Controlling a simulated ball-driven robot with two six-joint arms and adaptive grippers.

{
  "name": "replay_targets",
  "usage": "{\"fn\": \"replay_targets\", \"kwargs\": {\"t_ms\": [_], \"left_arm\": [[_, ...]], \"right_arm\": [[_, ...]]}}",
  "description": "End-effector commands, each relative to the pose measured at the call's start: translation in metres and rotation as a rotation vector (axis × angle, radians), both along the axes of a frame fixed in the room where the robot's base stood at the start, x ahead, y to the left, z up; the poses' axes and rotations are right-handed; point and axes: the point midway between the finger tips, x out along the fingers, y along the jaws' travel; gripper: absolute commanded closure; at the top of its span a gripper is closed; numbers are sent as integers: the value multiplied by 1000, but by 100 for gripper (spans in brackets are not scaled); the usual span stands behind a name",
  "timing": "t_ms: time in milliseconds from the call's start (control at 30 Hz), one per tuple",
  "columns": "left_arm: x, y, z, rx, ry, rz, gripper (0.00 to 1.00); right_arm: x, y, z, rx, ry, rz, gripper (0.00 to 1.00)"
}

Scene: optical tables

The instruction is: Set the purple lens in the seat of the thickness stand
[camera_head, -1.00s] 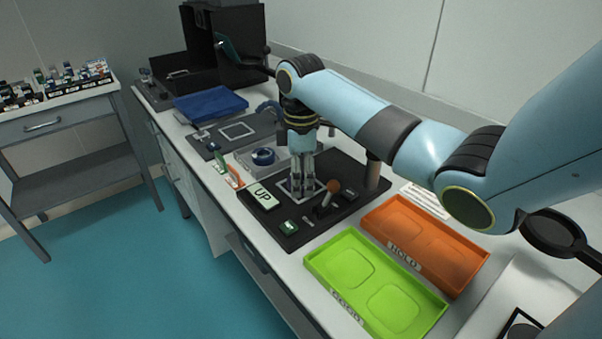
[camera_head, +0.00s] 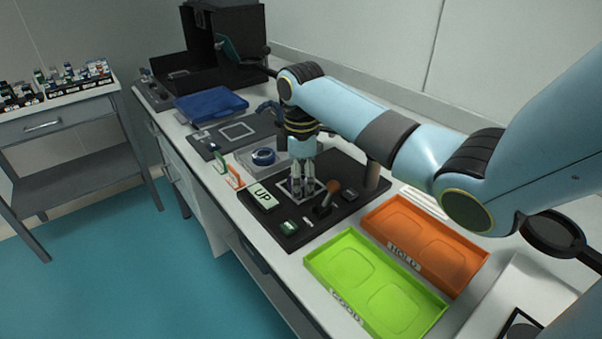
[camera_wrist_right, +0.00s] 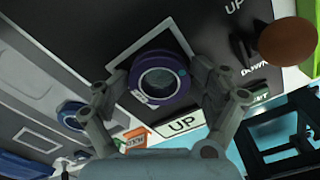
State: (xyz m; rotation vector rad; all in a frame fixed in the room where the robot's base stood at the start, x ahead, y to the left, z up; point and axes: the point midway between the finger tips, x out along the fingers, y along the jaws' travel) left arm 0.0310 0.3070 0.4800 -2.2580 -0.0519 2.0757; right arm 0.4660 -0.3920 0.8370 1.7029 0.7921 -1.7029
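The purple lens (camera_wrist_right: 160,83) is a round purple ring with dark glass, seen from above in the right wrist view. My right gripper (camera_wrist_right: 162,80) has a finger on each side of it, and the pads appear to meet its rim. In the head view my right gripper (camera_head: 301,192) points straight down over the black thickness stand (camera_head: 338,205), inside a white square outline. The lens is hidden by the fingers there, and the seat under it is covered. I cannot tell whether the lens touches the seat. My left gripper is not in view.
The stand carries an UP sign (camera_head: 263,196) and a lever with a brown knob (camera_head: 333,186). A green tray (camera_head: 347,288) and an orange tray (camera_head: 467,280) lie in front and to the right. A blue ring-shaped part (camera_head: 263,156) and a blue tray (camera_head: 211,105) lie farther back.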

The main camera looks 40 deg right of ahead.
Motion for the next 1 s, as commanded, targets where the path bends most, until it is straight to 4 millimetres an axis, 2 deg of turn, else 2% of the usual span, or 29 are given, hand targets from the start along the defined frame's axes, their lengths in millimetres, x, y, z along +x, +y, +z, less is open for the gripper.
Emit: {"fn": "replay_targets", "kwargs": {"t_ms": [333,467,567,800,1000], "left_arm": [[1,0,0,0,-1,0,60],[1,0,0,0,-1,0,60],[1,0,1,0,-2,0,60],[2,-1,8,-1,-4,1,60],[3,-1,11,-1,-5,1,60]], "right_arm": [[-2,1,-2,4,8,0,22],[-1,1,5,2,4,0,22],[0,0,21,1,0,1,22],[1,-1,80,-1,-4,1,22],[1,0,118,-1,-2,1,22]]}}
